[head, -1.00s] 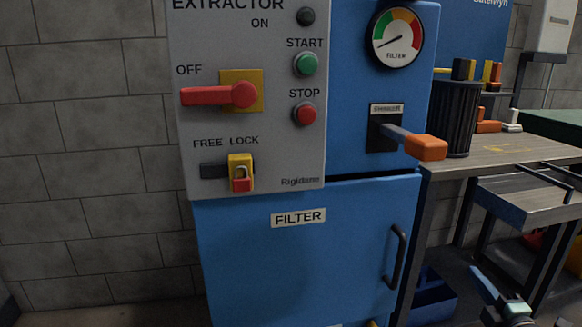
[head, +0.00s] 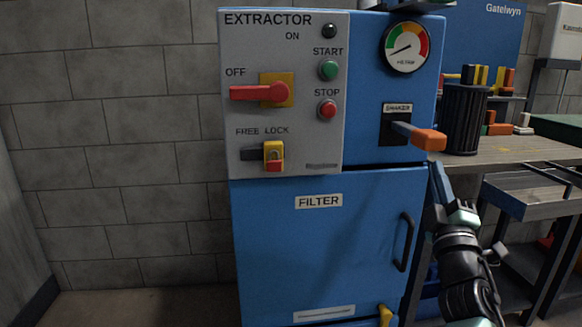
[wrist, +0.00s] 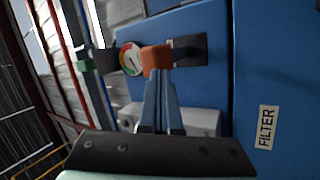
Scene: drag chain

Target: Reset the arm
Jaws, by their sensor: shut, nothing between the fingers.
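My gripper (head: 434,168) is shut and empty, pointing up at the lower right of the blue extractor cabinet (head: 385,260). Its fingertips are just below the orange grip of the shaker lever (head: 428,139). In the wrist view, the closed fingers (wrist: 159,76) reach up to the orange grip (wrist: 157,60) and overlap its lower edge; I cannot tell whether they touch. The shaker lever sticks out to the right from its black plate. My dark forearm runs down to the lower right of the head view.
The grey panel has a red switch handle (head: 262,92) pointing left to OFF, green (head: 328,70) and red (head: 327,108) buttons, and a yellow lock piece (head: 273,155) at LOCK. The filter door (head: 320,245) looks shut. A workbench (head: 515,150) with a black bin (head: 464,118) stands at right.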

